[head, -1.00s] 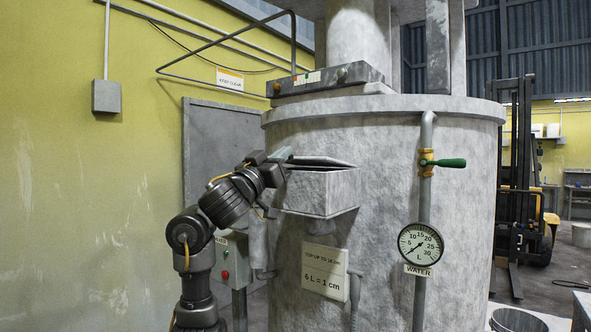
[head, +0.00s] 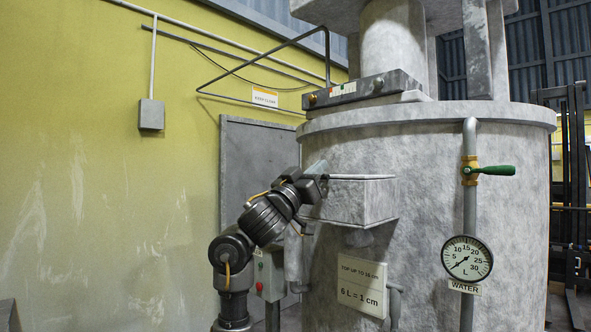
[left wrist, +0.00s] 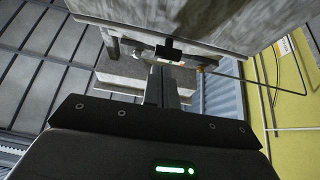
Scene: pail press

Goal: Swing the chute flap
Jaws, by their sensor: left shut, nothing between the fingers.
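The chute (head: 347,203) is a grey box sticking out of the big grey vat in the head view. Its top rim shows nearly edge-on, and I cannot make out the flap lying on it. A pale slanted piece (head: 319,170) stands at its left end by my gripper; I cannot tell whether it is the flap or a finger. My left gripper (head: 318,184) is at the chute's upper left corner, and contact is unclear. In the left wrist view its fingers (left wrist: 168,68) are shut and empty, with a grey surface close above. My right gripper is out of view.
The vat (head: 440,150) fills the right side. A water pipe with a green-handled valve (head: 490,170) and a gauge (head: 466,258) runs down its front. A control box (head: 270,275) is behind my left arm. The yellow wall side at left is open.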

